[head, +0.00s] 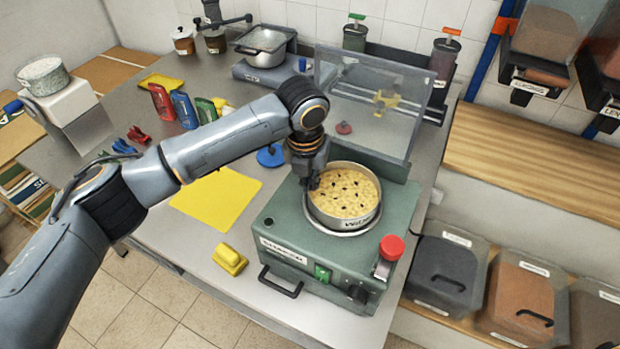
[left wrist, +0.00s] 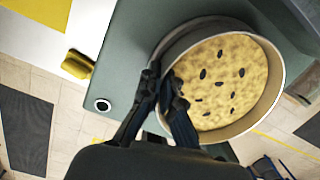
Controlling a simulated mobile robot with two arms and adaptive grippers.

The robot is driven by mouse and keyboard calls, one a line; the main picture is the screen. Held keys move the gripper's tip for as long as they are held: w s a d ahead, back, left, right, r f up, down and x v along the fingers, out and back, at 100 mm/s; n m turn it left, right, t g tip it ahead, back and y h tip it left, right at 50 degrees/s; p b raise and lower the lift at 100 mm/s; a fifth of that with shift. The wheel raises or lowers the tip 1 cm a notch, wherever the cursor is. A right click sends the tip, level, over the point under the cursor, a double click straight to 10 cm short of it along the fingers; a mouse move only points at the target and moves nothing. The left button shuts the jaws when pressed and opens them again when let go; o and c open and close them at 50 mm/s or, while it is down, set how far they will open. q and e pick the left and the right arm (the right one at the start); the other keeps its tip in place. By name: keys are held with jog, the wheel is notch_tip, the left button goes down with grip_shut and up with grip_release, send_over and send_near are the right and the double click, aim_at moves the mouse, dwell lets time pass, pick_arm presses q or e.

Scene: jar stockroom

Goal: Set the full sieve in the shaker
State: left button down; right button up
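The full sieve (head: 329,220) is a round metal pan of yellow grain with dark specks. It is over the round seat (head: 342,234) of the green shaker (head: 300,245), looking about level; I cannot tell if its bottom touches. My left gripper (head: 311,183) is at the sieve's left rim. In the left wrist view, my left gripper (left wrist: 165,82) has one finger outside and one inside the wall of the sieve (left wrist: 262,118), closed on it. The shaker's clear lid (head: 372,100) stands raised behind. My right gripper is not in view.
A red knob (head: 391,248) stands at the shaker's front right corner. A yellow block (head: 230,259) and a yellow sheet (head: 217,199) lie left of the shaker. A pan on a scale (head: 262,72) is at the back. Bins (head: 445,275) stand at right.

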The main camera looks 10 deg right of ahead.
pick_arm(q)
jog(key=shift+f, duration=0.4)
dwell(0.5)
jog(key=c, duration=1.8)
grip_release()
notch_tip(320, 180, up, 11)
jog(key=s+p, duration=0.1)
jog(key=p, duration=0.9)
jog(key=shift+s+a, duration=0.15)
jog(key=shift+a, duration=0.25)
jog(key=shift+f, duration=0.15)
